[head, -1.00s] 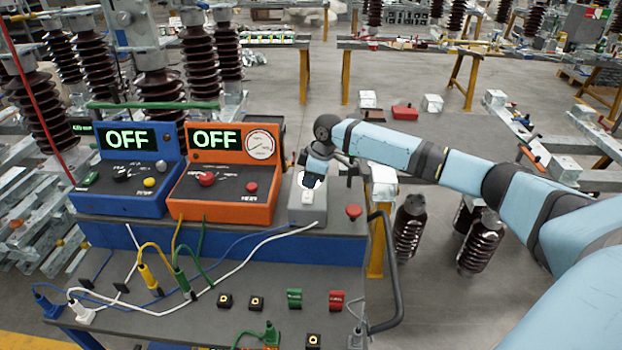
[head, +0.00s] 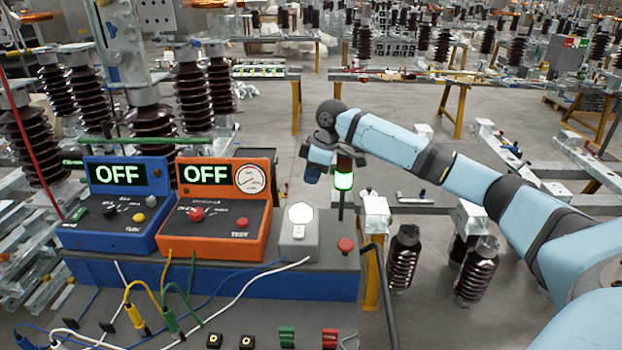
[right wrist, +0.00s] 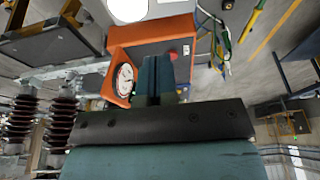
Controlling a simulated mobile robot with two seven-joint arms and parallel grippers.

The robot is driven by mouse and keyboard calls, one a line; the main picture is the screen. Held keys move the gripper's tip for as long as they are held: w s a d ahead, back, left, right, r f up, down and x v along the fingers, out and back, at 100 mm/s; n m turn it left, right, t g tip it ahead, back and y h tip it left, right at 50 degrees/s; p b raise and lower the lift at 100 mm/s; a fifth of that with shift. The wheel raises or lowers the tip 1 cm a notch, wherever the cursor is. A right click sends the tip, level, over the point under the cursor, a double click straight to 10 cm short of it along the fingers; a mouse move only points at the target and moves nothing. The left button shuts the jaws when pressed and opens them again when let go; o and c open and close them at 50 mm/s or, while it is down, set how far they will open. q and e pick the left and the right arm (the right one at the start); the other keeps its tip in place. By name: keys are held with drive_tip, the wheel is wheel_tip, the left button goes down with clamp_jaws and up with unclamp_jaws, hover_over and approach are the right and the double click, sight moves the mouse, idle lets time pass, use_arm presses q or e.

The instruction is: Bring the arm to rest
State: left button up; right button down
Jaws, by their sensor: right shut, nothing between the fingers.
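My right arm (head: 450,170) reaches in from the right in the head view. Its gripper (head: 314,170) hangs above and behind the grey switch box (head: 299,242), apart from it, beside a lamp post with a lit green lamp (head: 343,181). In the right wrist view its fingers (right wrist: 155,72) are together with nothing between them, pointing toward the orange meter box (right wrist: 160,38). My left gripper does not show in either view.
The blue box (head: 120,230) and the orange box (head: 220,235) both read OFF on the bench. A red button (head: 345,245) and a dark rail (head: 382,290) are at its right end. Brown insulators (head: 405,258) stand on the floor.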

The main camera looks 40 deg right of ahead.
drive_tip(key=s+a+f, duration=1.5)
drive_tip(key=a+f, duration=0.2)
drive_tip(key=a, duration=0.3)
drive_tip(key=s+a+f+m+t, duration=0.1)
drive_tip(key=s+a+m, duration=0.1)
drive_tip(key=s, duration=0.4)
drive_tip(key=s+a+f+m, duration=0.1)
drive_tip(key=s+m, duration=0.1)
drive_tip(key=s, duration=0.5)
drive_tip(key=s+d+r+m+h, duration=0.2)
drive_tip(key=s+d+m, duration=0.2)
drive_tip(key=s, duration=0.7)
drive_tip(key=w+a+f+t+y, duration=0.1)
drive_tip(key=w+a+f+t, duration=0.1)
drive_tip(key=f, duration=0.2)
drive_tip(key=w+a+f+t+y, duration=0.1)
drive_tip(key=w+a+f+t, duration=0.1)
drive_tip(key=f, duration=0.3)
drive_tip(key=w+a+f+n+t, duration=0.1)
drive_tip(key=w+a+f+t, duration=0.1)
drive_tip(key=a+f+t, duration=0.1)
wheel_tip(320, 180, down, 2)
drive_tip(key=shift+w+f+t+y, duration=0.15)
drive_tip(key=shift+w+t+y, duration=0.15)
drive_tip(key=shift+t+y, duration=0.15)
